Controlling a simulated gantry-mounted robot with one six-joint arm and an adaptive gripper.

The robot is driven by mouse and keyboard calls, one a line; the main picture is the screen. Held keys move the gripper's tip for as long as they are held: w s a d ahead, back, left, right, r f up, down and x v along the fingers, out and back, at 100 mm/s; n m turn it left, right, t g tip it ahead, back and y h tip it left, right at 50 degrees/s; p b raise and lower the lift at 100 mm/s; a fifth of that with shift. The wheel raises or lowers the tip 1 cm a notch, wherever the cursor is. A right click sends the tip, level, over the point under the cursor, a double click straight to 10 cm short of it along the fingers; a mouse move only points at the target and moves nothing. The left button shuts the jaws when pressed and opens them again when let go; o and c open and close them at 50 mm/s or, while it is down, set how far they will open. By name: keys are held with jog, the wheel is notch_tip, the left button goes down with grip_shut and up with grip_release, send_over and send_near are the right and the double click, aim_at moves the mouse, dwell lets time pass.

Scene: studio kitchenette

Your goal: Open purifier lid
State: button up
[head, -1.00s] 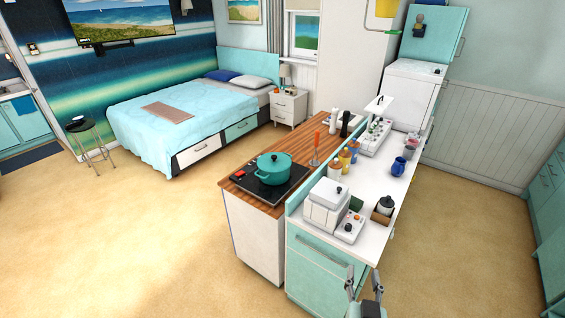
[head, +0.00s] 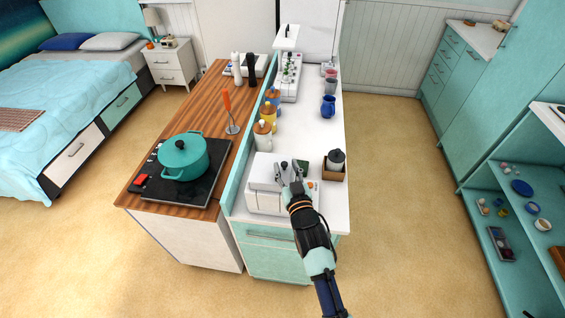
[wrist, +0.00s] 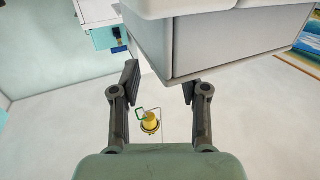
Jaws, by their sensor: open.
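The white box-shaped appliance that appears to be the purifier (head: 256,197) stands on the near end of the white counter. Its light lid (head: 264,172) looks closed, and its knob is hidden by my gripper. My gripper (head: 289,172) is open at the appliance's upper right side. In the wrist view, a pale box with a paler top part (wrist: 230,42) fills the upper right, close to the fingertips. My gripper (wrist: 160,80) shows its two fingers spread apart with nothing held. I cannot tell whether a finger touches the box.
A brown holder with a dark-topped jar (head: 334,172) stands just right of the appliance. Several condiment bottles (head: 263,136) and a blue mug (head: 328,107) stand farther back. A teal pot (head: 184,158) sits on the cooktop to the left. The counter's middle right is clear.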

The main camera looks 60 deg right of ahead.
jog(key=shift+x, duration=1.25)
grip_shut()
